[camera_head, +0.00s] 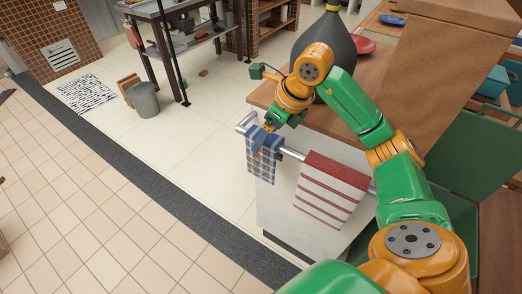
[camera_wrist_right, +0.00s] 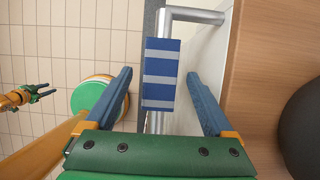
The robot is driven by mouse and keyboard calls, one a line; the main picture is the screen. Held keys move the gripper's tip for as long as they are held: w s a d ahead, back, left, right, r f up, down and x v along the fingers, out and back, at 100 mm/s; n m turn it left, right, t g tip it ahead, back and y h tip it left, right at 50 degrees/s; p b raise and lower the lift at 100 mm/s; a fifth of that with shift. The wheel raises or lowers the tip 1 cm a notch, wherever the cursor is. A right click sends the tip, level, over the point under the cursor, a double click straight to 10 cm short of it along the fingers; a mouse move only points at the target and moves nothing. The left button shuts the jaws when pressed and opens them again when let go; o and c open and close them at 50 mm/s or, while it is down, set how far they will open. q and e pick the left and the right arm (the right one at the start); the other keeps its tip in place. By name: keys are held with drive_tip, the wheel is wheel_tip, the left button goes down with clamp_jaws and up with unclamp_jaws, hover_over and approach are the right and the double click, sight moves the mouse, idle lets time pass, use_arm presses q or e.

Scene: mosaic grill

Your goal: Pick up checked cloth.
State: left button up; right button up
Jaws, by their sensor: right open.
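The checked cloth (camera_head: 262,160) is blue with pale lines and hangs over the left part of a metal rail on the counter's side. In the right wrist view the cloth (camera_wrist_right: 161,78) shows as a blue strip with pale bands, folded over the rail. My right gripper (camera_head: 268,126) is at the top of the cloth. In the wrist view its blue fingers (camera_wrist_right: 158,80) are apart, one on each side of the cloth, with a visible gap to each. A small dark gripper, seemingly my left (camera_wrist_right: 38,92), shows at the wrist view's left; its fingers are too small to judge.
A red-and-white striped towel (camera_head: 328,190) hangs on the same metal rail (camera_head: 292,153), right of the checked cloth. A dark rounded vessel (camera_head: 326,42) stands on the wooden counter (camera_head: 262,96) behind my arm. The tiled floor (camera_head: 120,210) left of the counter is clear.

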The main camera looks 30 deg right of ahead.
drive_tip(key=x, duration=0.5)
drive_tip(key=shift+w+f, duration=0.1)
drive_tip(key=shift+f, duration=0.15)
clamp_jaws()
drive_tip(key=shift+r, duration=0.1)
wheel_tip(320, 180, up, 18)
drive_tip(key=p, duration=0.3)
drive_tip(key=shift+p, duration=0.5)
